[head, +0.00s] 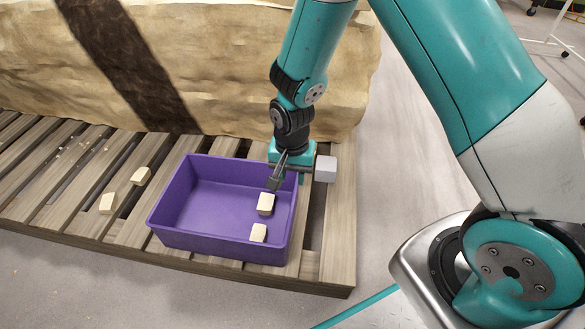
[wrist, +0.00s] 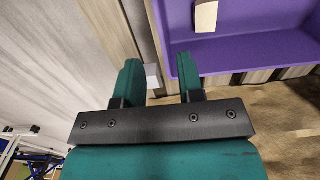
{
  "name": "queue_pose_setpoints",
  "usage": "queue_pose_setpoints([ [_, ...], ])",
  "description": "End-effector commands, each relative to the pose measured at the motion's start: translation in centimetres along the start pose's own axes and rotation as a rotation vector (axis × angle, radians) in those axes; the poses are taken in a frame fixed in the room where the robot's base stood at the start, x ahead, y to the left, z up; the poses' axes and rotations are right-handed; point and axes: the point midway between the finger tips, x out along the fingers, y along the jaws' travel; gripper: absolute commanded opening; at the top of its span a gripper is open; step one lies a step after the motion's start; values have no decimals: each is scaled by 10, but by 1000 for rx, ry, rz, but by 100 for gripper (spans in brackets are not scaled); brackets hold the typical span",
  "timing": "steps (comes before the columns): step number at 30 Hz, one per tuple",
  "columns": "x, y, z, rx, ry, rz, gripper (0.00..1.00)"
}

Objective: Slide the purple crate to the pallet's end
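The purple crate (head: 205,240) sits on the slatted wooden pallet (head: 342,225), near its right end, with a strip of bare slats between crate and end. It holds two beige pieces (head: 265,204) (head: 259,233) at its right side. My gripper (head: 284,176) points down at the crate's right wall, near the back corner. One finger shows inside the rim; the other is largely hidden in the head view. In the wrist view my gripper (wrist: 158,66) has its fingers apart, with the crate (wrist: 235,50) wall close to the right finger. Contact cannot be told.
Two beige pieces (head: 141,176) (head: 107,203) and small crumbs (head: 80,143) lie on the slats left of the crate. A large tan block with a dark band (head: 225,70) stands along the pallet's back. Grey floor (head: 385,150) is clear right of the pallet.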

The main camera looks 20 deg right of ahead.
Motion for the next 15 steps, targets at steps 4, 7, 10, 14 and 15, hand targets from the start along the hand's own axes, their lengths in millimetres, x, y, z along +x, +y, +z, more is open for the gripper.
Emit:
queue_pose_setpoints([
  [4, 38, 0, 0, -1, -1, 1, 35],
  [7, 58, 0, 0, -1, -1, 1, 35],
  [10, 78, 0, 0, -1, -1, 1, 35],
  [14, 103, 0, 0, -1, -1, 1, 35],
  [15, 109, 0, 0, -1, -1, 0, 35],
])
